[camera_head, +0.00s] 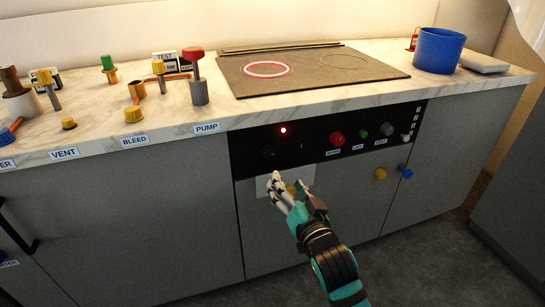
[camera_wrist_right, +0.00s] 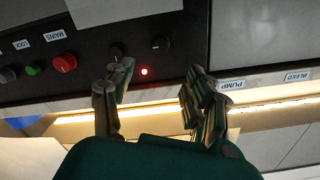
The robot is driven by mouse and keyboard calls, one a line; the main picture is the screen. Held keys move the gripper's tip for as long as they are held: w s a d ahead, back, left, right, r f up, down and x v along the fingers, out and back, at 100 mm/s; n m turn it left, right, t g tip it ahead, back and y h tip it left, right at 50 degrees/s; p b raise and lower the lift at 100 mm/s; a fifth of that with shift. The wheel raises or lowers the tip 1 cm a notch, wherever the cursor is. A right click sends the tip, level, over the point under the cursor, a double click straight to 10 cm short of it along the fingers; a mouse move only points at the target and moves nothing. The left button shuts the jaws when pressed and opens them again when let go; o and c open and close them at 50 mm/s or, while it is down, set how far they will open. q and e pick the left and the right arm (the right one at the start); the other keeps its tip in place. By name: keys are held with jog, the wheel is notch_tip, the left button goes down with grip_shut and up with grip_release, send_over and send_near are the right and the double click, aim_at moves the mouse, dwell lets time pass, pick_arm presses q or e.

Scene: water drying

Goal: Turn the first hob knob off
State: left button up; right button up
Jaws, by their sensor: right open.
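The black control panel (camera_head: 318,160) on the cabinet front has two dark knobs at its left part, the left knob (camera_head: 267,150) and the right knob (camera_head: 301,146), with a lit red lamp (camera_head: 283,130) above and between them. In the upside-down right wrist view, the left knob (camera_wrist_right: 160,43) and the right knob (camera_wrist_right: 117,52) show by the lamp (camera_wrist_right: 144,72). The hob (camera_head: 300,70) has a glowing red left ring (camera_head: 266,69). My right gripper (camera_head: 287,186) is open and empty, just below the knobs in the head view. My left gripper is not seen.
A red knob (camera_head: 337,139), a green button (camera_head: 363,133) and a grey knob (camera_head: 387,130) sit farther right on the panel. Yellow (camera_head: 380,174) and blue knobs (camera_head: 405,172) stick out below. Valves crowd the counter's left; a blue pot (camera_head: 438,50) stands right.

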aim_at(270, 154)
jog(key=b+x, duration=0.2)
jog(key=x, duration=1.2)
jog(key=shift+w+a+f, duration=0.1)
jog(key=shift+w, duration=0.15)
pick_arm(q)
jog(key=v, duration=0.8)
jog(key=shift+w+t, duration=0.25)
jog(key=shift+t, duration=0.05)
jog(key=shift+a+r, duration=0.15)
pick_arm(e)
grip_shut()
